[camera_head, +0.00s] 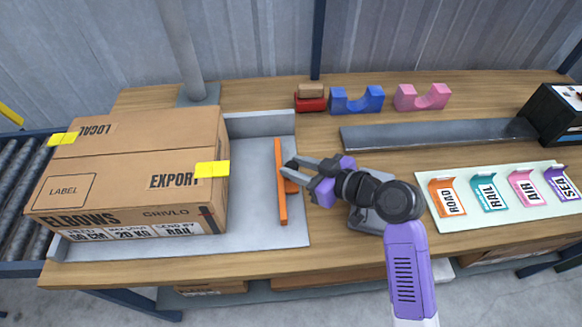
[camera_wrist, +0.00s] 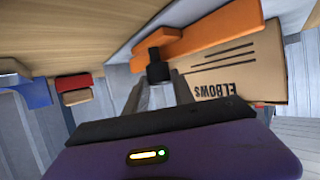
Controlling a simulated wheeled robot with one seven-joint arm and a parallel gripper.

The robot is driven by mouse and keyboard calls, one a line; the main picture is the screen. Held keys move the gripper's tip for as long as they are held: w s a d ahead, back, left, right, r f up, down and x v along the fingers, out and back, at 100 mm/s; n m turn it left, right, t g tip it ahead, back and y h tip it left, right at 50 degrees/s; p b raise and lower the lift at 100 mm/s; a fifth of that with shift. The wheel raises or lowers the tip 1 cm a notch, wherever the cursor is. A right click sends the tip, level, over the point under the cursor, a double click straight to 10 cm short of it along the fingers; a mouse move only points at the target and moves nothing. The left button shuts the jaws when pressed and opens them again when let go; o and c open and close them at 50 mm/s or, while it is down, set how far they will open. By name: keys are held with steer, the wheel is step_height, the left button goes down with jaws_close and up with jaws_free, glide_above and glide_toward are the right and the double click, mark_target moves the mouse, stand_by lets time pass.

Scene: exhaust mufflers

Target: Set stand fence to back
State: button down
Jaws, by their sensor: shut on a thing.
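The stand fence is an orange bar (camera_head: 281,190) standing on the grey stand plate (camera_head: 262,130), to the right of the cardboard box and running from front to back. A small orange tab sticks out from its right side. My gripper (camera_head: 290,165) comes from the right and is shut at the fence's right side, near its middle. In the wrist view the orange fence (camera_wrist: 212,40) lies just beyond my gripper (camera_wrist: 157,72). The dark fingertips hide the exact contact with the fence.
A large cardboard box (camera_head: 120,160) marked ELBOWS fills the plate's left part. Red (camera_head: 311,104), blue (camera_head: 357,100) and pink (camera_head: 422,97) blocks stand at the back. A grey bar (camera_head: 440,134) and a mat (camera_head: 445,220) with labelled cards lie right. A roller conveyor (camera_head: 12,190) is left.

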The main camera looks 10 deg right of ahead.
steer(key=c, duration=1.3)
jaws_free()
steer(key=shift+d, duration=0.4)
steer(key=shift+a, duration=0.15)
steer(key=v, duration=0.7)
steer(key=shift+s+d+r, duration=0.2)
steer(key=shift+s+d, duration=0.05)
